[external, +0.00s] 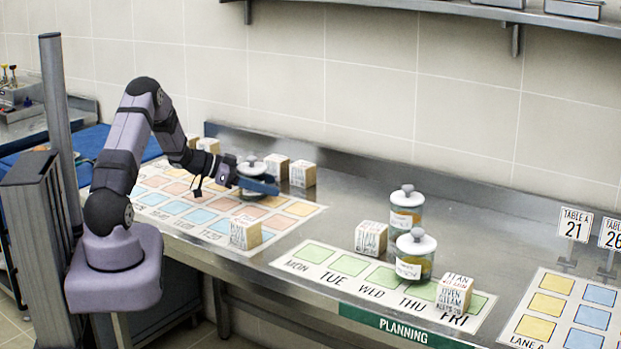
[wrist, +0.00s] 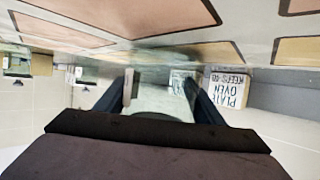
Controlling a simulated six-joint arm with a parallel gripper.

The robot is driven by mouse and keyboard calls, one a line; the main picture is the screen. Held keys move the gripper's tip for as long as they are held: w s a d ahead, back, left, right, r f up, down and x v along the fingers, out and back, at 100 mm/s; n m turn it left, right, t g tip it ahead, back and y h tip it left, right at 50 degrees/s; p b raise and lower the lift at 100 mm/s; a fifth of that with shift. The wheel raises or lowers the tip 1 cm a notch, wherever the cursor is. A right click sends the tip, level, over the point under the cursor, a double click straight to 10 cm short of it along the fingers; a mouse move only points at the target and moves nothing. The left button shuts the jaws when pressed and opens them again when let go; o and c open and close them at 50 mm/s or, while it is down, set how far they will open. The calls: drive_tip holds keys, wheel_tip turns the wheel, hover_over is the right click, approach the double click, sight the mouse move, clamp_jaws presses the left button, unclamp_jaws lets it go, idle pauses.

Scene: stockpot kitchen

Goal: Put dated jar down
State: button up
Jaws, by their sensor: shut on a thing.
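A jar with a grey-white lid (external: 251,168) is held upright between the fingers of my gripper (external: 257,184) at the back of the coloured mat (external: 316,209). I cannot tell whether its base touches the surface. In the wrist view my gripper (wrist: 152,100) is shut around the pale jar (wrist: 158,97), with a dark finger on each side. The jar's label and date are not readable.
Lettered blocks stand close right of the held jar, one block (external: 303,174) clearly visible. Another block (external: 245,232) sits on the coloured mat's front. Further blocks (external: 370,238) (external: 454,293) stand near the weekday mat. A wall (external: 400,100) rises behind the steel counter.

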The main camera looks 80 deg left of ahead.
idle(0.3)
drive_tip(key=o, duration=2)
drive_tip(key=shift+f, duration=0.1)
drive_tip(key=shift+s+r, duration=0.1)
drive_tip(key=shift+r, duration=0.1)
drive_tip(key=b+v, duration=0.1)
drive_tip(key=v, duration=1.1)
